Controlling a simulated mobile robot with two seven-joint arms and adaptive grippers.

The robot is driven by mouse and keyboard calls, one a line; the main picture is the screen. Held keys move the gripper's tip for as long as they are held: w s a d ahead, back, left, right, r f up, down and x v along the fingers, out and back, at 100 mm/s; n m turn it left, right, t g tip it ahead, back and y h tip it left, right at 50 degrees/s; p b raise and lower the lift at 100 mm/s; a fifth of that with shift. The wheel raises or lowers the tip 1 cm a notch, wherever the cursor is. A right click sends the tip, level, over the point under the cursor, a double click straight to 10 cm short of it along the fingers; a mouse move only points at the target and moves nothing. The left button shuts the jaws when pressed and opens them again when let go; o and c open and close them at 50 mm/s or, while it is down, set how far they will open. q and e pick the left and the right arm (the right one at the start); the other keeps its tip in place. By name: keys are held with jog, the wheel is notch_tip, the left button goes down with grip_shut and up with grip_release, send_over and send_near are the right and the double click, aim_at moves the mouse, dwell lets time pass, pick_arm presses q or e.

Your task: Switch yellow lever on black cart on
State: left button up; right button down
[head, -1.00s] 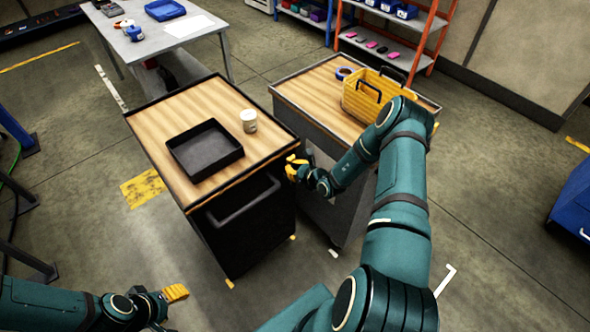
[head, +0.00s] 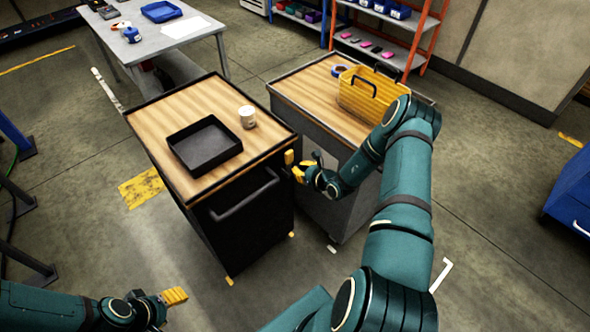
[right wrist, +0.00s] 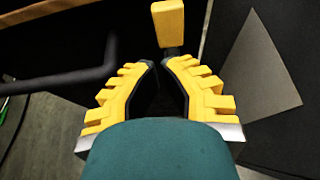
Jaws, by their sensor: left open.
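The black cart (head: 245,228) has a wooden top and a front handle. Its yellow lever (head: 289,157) shows at the right side near the top edge and points upward. In the right wrist view the lever (right wrist: 168,24) stands just beyond the fingertips, slightly right of the middle. My right gripper (head: 299,173) is beside the cart's right side, just below the lever. The lever's base is hard to make out. My left gripper (head: 175,296) is open and empty at the lower left, away from the cart.
A black tray (head: 205,146) and white mug (head: 247,117) stand on the black cart. A grey cart (head: 310,97) close to the right holds a yellow basket (head: 372,93) and a blue tape roll (head: 339,70); the gap between the carts is narrow. Floor is clear in front.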

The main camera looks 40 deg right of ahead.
jog(key=s+r, duration=0.6)
jog(key=shift+d+r, duration=0.25)
jog(key=shift+d, duration=0.2)
jog(key=s+a+f+n+g+y+b, duration=0.1)
jog(key=s+a+f+n+g+b, duration=0.1)
jog(key=a+n, duration=0.9)
jog(key=s+a+f+n+g+b, duration=0.3)
jog(key=s+a+n+g, duration=0.2)
jog(key=a+n, duration=0.6)
jog(key=s+a+f+n+g+y+b, duration=0.1)
jog(key=s+a+f+n+g+b, duration=0.2)
jog(key=s+a+n, duration=0.3)
jog(key=a+n+g, duration=0.1)
jog(key=a+n, duration=0.4)
jog(key=shift+s+a+f+y, duration=0.2)
jog(key=shift+a+f+y, duration=0.1)
jog(key=shift+f, duration=0.05)
